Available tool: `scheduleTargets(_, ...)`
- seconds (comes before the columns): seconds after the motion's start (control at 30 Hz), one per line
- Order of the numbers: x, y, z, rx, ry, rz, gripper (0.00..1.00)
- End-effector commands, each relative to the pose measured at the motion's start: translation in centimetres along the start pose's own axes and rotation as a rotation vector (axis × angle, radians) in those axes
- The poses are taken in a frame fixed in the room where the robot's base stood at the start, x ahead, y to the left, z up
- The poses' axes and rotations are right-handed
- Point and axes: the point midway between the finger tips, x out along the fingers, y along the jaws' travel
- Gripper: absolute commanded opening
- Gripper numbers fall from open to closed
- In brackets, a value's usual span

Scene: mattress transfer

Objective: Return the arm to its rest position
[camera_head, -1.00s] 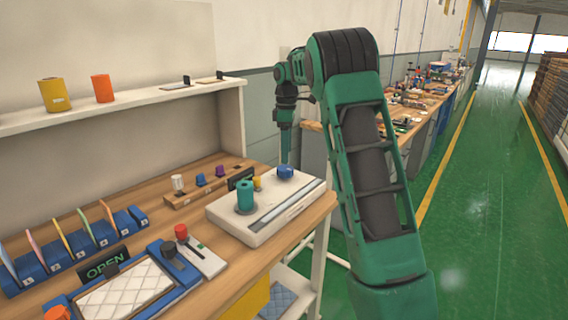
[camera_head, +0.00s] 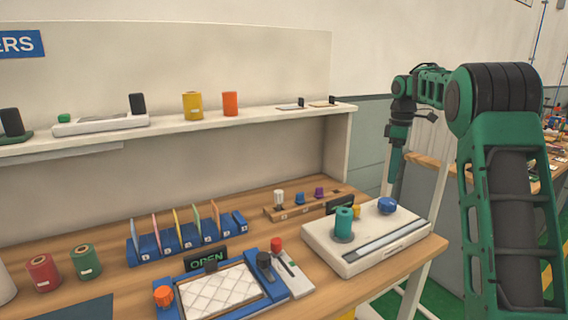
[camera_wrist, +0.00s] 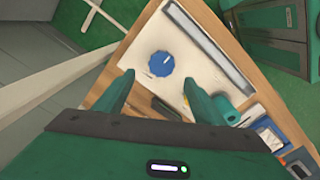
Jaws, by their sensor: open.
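My green arm stands at the right of the head view, bent over at its top. My gripper (camera_head: 393,178) hangs down beside the right end of the bench, behind the white device. In the wrist view my gripper (camera_wrist: 160,98) shows two green fingers spread apart with nothing between them. Beyond the fingers lies the white device (camera_wrist: 190,35) with its blue knob (camera_wrist: 161,63). The same white device (camera_head: 352,264) sits on the bench's right end in the head view, with a teal cylinder (camera_head: 343,225) and the blue knob (camera_head: 387,206) on it.
A blue tray (camera_head: 187,309) with a quilted white pad (camera_head: 220,290) lies at the bench front, near a blue rack (camera_head: 147,247) of coloured cards. A shelf (camera_head: 270,117) runs above the bench. Another bench (camera_head: 545,185) stands at far right.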

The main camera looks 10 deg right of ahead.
Motion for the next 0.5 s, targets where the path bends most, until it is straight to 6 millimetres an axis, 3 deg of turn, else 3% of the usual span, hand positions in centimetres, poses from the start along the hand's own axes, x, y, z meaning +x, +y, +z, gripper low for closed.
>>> scheduleTargets(0.17,-1.1,-2.7,1.4,0.116,0.013,-0.002,0.63)
scheduleTargets(0.5,-1.8,-13.5,7.3,0.562,0.041,-0.017,0.63)
